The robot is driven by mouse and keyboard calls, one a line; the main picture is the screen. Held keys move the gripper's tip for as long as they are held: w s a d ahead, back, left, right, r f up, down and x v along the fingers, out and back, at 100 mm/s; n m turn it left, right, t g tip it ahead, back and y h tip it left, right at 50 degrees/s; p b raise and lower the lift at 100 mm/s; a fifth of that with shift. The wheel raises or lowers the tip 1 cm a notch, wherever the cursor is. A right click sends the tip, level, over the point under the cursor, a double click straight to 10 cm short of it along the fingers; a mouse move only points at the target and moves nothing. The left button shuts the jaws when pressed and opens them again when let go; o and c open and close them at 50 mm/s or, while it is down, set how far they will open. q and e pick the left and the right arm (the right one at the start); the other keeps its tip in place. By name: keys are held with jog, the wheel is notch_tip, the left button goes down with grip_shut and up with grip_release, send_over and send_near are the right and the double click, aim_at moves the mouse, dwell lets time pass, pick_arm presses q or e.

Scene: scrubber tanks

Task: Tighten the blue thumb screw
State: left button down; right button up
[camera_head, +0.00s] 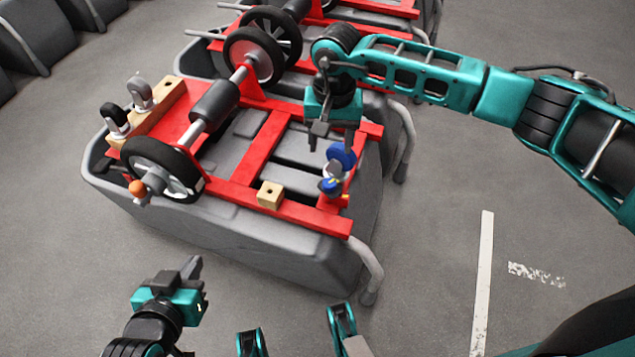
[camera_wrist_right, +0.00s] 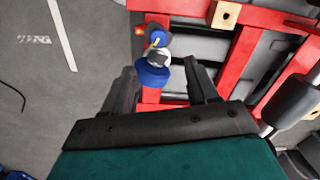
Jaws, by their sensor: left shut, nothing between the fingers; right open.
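A fitting with a rounded blue knob (camera_head: 342,155), a silver middle and a smaller blue part with a yellow mark (camera_head: 331,186) stands at the red frame's right front corner. I cannot tell which blue part is the thumb screw. My right gripper (camera_head: 333,136) is open and points down just above and behind the knob. In the right wrist view, the blue knob (camera_wrist_right: 152,76) shows between the open fingers (camera_wrist_right: 160,72), with the yellow-marked blue part (camera_wrist_right: 157,38) beyond; contact cannot be told. My left gripper (camera_head: 192,267) is shut and empty, low at the left, away from the frame.
The red frame (camera_head: 290,209) lies on a grey tank (camera_head: 240,232). It carries a wooden block with a hole (camera_head: 270,195), a black wheel (camera_head: 160,168) with an orange knob (camera_head: 137,188), and a longer wooden block (camera_head: 158,118). A curved grey handle (camera_head: 371,268) stands at the right. Floor to the right is clear.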

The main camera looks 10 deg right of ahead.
aim_at(330, 183)
notch_tip(330, 183, down, 12)
jog(key=b, duration=0.2)
jog(key=shift+d+b, duration=0.1)
jog(key=shift+b, duration=0.25)
jog(key=shift+f, duration=0.4)
jog(key=c, duration=1.1)
